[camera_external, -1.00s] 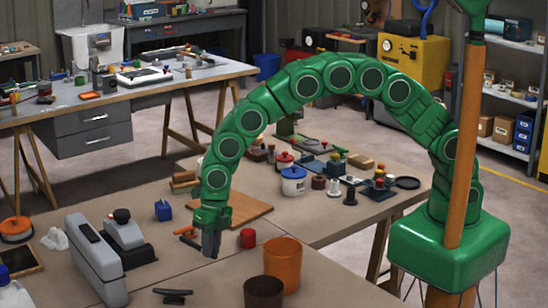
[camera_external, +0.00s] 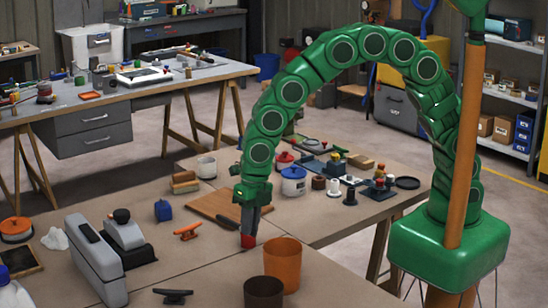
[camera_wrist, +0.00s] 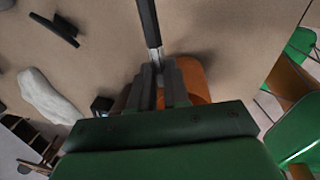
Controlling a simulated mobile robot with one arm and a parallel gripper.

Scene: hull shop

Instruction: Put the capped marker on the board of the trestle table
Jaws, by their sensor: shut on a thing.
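My gripper (camera_external: 250,230) is low over the near table, its fingers pointing down, shut on a slim dark marker. In the wrist view the marker (camera_wrist: 149,22) extends away from between the fingertips, black with a pale grey part near the fingers. In the external view a dark piece (camera_external: 228,222), apparently the marker, sticks out left of the fingers. The flat brown wooden board (camera_external: 210,204) lies on the table just behind and left of my gripper, partly hidden by it. In the wrist view my fingers hide the gripped part.
A red cylinder (camera_external: 248,242) shows at my fingertips, partly covered; contact cannot be told. An orange cup (camera_external: 283,262) and a dark cup (camera_external: 263,292) stand front right. An orange cleat (camera_external: 187,231) lies left. A blue-lidded jar (camera_external: 293,181) stands behind right.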

